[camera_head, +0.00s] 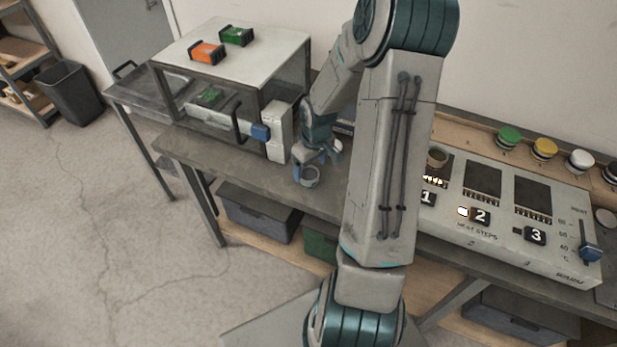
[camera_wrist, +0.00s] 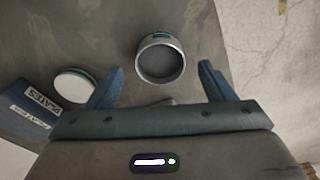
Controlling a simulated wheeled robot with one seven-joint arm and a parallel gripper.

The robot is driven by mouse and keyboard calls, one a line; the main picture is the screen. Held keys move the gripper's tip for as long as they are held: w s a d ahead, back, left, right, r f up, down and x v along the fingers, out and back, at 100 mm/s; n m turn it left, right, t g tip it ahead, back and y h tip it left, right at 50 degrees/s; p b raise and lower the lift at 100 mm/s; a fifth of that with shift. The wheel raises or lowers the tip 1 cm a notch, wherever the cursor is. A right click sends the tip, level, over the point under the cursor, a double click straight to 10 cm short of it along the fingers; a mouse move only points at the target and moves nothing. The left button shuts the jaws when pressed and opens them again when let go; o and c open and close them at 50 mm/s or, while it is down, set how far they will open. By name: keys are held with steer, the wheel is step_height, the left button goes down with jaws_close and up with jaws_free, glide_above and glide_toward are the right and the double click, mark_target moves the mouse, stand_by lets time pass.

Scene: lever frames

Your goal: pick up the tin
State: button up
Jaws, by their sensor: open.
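The tin is a small grey round container, open at the top with a dark inside. In the wrist view the tin (camera_wrist: 160,80) stands upright on the grey bench, just ahead of my fingers and roughly centred between them. My gripper (camera_wrist: 161,72) is open, with one blue finger on each side and clear gaps to the tin. In the head view my gripper (camera_head: 318,156) is above and just behind the tin (camera_head: 308,180), near the bench's front edge. Whether the fingertips are level with the tin's rim is hard to tell.
A blue box labelled PLATES (camera_wrist: 30,108) and a white disc (camera_wrist: 74,85) lie left of my gripper in the wrist view. In the head view a framed unit (camera_head: 240,55) stands left, and a numbered heat panel (camera_head: 505,215) stands right. Floor lies beyond the bench edge.

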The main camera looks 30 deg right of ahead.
mark_target(309, 175)
steer(key=shift+w+a+f, duration=0.1)
steer(key=shift+w+f, duration=0.1)
steer(key=shift+f, duration=0.85)
steer(key=shift+w+f, duration=0.15)
steer(key=shift+f, duration=0.9)
steer(key=c, duration=1.1)
steer(key=shift+r, duration=0.1)
